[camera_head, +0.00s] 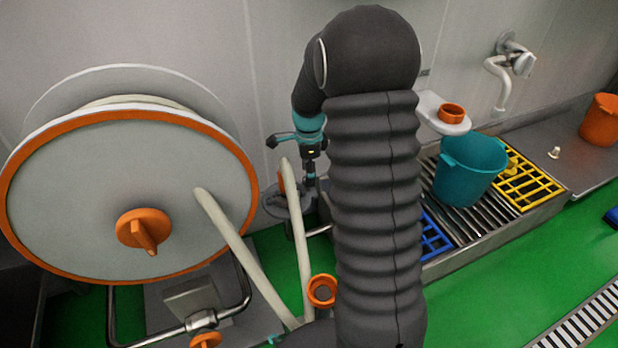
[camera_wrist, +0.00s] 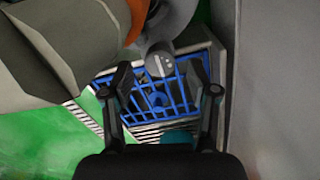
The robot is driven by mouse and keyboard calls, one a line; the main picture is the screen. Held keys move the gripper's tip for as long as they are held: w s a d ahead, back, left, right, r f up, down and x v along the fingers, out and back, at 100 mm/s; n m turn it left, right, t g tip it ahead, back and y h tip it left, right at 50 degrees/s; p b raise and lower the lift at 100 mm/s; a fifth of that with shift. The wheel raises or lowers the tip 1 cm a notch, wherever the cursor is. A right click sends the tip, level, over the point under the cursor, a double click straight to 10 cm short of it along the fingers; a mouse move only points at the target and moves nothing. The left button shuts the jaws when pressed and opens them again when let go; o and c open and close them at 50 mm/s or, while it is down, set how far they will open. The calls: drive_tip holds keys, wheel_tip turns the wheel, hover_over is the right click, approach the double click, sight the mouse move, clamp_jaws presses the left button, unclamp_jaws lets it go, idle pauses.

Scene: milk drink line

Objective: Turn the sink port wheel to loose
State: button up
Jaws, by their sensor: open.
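A grey round part (camera_head: 278,206) with an orange piece beside it stands low behind the hose in the head view; it looks like the port wheel, but my arm and the hose hide part of it. My gripper (camera_head: 310,178) points down next to it, at its upper right. In the wrist view my gripper (camera_wrist: 163,78) is open, its two dark fingers spread apart. A short grey cylinder end (camera_wrist: 159,63) with a pale mark shows between the fingertips, below a larger grey and orange part. I cannot tell whether the fingers touch it. The wheel's loose or tight state is not readable.
A large hose reel (camera_head: 75,190) with an orange rim stands close at the left. The sink (camera_head: 548,200) at the right holds a teal bucket (camera_head: 466,172), a yellow grid (camera_head: 528,186) and a blue grid (camera_head: 433,240). A grey wall is close behind my gripper.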

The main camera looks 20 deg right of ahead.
drive_tip(key=shift+f, duration=0.9)
clamp_jaws()
